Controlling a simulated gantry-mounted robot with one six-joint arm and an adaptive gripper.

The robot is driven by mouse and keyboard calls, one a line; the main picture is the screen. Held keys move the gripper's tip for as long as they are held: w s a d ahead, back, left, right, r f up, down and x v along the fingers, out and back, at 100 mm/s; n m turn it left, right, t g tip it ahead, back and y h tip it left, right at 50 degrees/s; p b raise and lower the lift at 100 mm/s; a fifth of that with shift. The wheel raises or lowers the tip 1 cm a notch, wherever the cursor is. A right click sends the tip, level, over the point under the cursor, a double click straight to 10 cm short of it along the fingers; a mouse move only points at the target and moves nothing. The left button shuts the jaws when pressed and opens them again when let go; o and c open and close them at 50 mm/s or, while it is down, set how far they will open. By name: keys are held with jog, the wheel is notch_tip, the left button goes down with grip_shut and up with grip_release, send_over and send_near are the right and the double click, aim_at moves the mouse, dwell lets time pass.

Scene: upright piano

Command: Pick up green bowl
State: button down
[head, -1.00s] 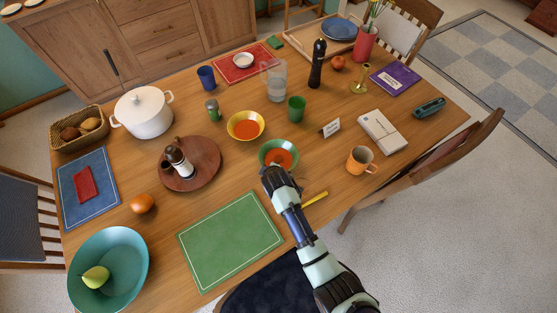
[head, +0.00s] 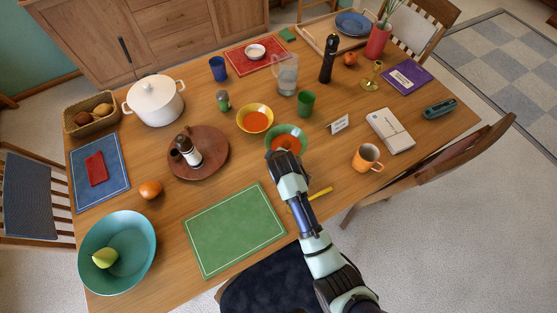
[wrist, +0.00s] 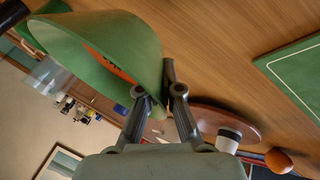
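The green bowl (head: 300,131), with orange contents, stands on the table right of the yellow bowl. My gripper (head: 287,151) is at its near rim, and my wrist hides that side and the fingers in the head view. In the wrist view the green bowl (wrist: 135,35) fills the upper left, tilted in the picture, with orange showing inside. My gripper's two fingers (wrist: 156,84) are apart, one on each side of the bowl's wall. I cannot tell whether they touch it.
A yellow bowl (head: 255,120) and a green cup (head: 306,103) stand close behind the green bowl. A yellow stick-like object (head: 320,193) lies beside my arm. An orange mug (head: 366,157) stands to the right, and a green mat (head: 235,230) lies nearer left.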

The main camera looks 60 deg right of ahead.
notch_tip(320, 180, up, 14)
jog(key=p, duration=0.2)
